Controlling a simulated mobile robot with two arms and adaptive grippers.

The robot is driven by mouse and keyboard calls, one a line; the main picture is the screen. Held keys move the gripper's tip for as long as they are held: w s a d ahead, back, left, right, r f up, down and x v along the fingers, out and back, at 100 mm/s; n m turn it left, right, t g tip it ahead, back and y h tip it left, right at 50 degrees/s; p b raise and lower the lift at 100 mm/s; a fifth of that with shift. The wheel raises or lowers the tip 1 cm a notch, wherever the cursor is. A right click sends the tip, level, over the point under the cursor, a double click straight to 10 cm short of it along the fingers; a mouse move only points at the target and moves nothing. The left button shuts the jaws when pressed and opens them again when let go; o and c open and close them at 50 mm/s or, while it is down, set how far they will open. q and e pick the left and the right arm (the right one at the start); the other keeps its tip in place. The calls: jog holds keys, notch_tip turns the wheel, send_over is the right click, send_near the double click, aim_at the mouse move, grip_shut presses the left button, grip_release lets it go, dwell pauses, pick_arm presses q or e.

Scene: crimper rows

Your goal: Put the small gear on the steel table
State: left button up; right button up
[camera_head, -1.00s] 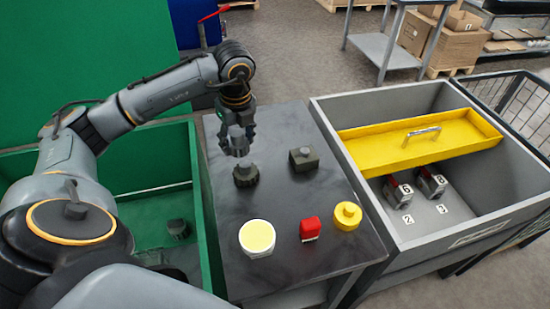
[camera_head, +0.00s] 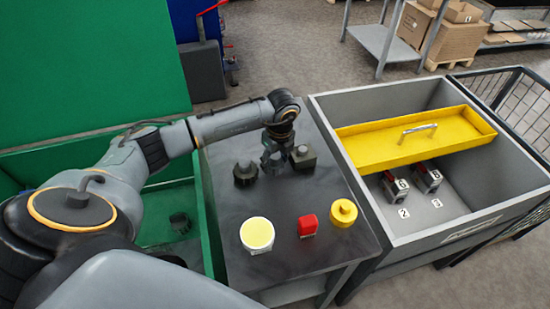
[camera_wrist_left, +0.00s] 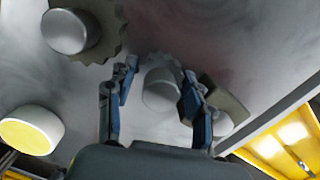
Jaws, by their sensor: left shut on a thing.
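My left gripper (camera_head: 275,158) is over the far part of the dark steel table (camera_head: 290,270). It is shut on the small gear, a light grey toothed disc with a round hub, which shows between the fingers in the left wrist view (camera_wrist_left: 160,85). The gear is partly hidden in the head view, and I cannot tell whether it touches the table. A larger dark gear (camera_head: 245,174) stands on the table left of the gripper. A dark square block with a knob (camera_head: 303,158) is close on the right. My right gripper is not in view.
A white-and-yellow cylinder (camera_head: 257,235), a red block (camera_head: 307,225) and a yellow knobbed cylinder (camera_head: 343,212) stand nearer on the table. A grey bin (camera_head: 400,240) with a yellow tray (camera_head: 390,148) is right.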

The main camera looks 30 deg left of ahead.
pick_arm(q)
jog(key=shift+f, duration=0.1)
jog(key=o, duration=1.1)
jog(key=shift+o, duration=0.2)
